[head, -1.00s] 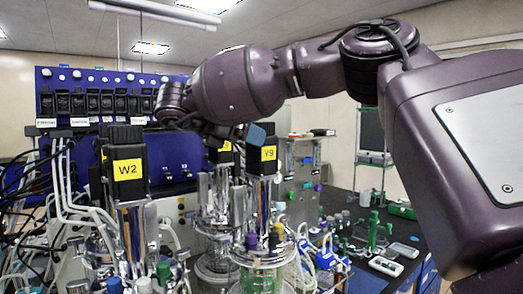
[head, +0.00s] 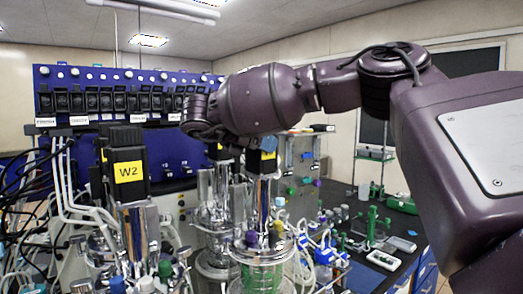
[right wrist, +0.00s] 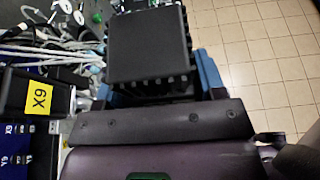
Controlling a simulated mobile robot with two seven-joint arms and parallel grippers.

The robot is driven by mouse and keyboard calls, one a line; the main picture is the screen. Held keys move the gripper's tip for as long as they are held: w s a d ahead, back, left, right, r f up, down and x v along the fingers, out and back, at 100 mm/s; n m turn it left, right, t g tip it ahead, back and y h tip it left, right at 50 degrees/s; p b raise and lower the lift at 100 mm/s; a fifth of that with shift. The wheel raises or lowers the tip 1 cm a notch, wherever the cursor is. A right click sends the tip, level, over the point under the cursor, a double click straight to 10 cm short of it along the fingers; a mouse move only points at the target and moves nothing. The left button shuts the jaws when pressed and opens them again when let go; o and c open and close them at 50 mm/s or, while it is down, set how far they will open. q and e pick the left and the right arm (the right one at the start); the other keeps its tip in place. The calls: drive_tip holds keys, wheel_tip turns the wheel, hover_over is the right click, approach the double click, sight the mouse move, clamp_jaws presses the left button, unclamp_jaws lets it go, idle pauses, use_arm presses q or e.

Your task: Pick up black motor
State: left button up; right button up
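A black motor (head: 262,163), mostly covered by my right gripper (head: 258,145), stands on a glass and steel vessel in the head view. In the right wrist view its square black top (right wrist: 148,45) and ribbed sides lie between the blue fingers of my right gripper (right wrist: 160,85). The fingers are apart, one on each side of it; I cannot tell whether they touch it. Another black motor with a yellow label (right wrist: 40,97) shows at left in the wrist view. A black motor marked W2 (head: 129,160) stands at left in the head view. My left gripper is out of sight.
A blue panel (head: 110,75) with black modules stands behind the vessels. White tubes (head: 70,185) and dark cables crowd the left. A dark bench (head: 345,215) with small green and white items lies at right. Tiled floor (right wrist: 262,60) is clear.

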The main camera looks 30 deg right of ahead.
drive_tip(key=shift+r, duration=0.1)
drive_tip(key=c, duration=1)
